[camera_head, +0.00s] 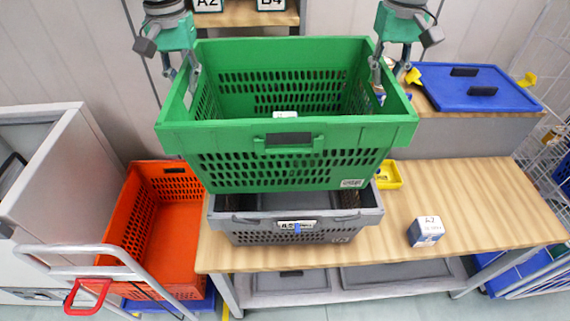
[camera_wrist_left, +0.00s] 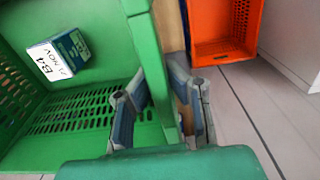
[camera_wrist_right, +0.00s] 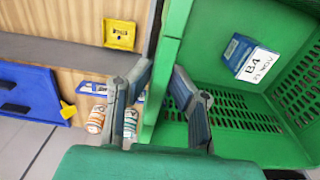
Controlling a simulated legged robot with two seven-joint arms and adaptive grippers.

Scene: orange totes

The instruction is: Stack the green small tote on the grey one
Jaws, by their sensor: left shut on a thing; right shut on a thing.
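The green small tote (camera_head: 290,135) is held in the air between my two grippers, above the grey tote (camera_head: 300,228). The grey tote stands on the wooden table, and its far part is hidden behind the green one. My left gripper (camera_head: 192,75) is shut on the green tote's left wall, and the left wrist view shows the fingers (camera_wrist_left: 160,110) on either side of that wall. My right gripper (camera_head: 378,75) is shut on its right wall, with the fingers (camera_wrist_right: 160,95) straddling it in the right wrist view. A small labelled box (camera_wrist_right: 247,58) lies inside the green tote.
A blue and white box (camera_head: 425,231) stands on the bare right part of the table (camera_head: 480,195). A yellow bin (camera_head: 389,175) is behind it. A blue lid (camera_head: 474,88) lies at the back right. An orange tote (camera_head: 165,245) sits left of the table, beside a metal cart rail (camera_head: 80,262).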

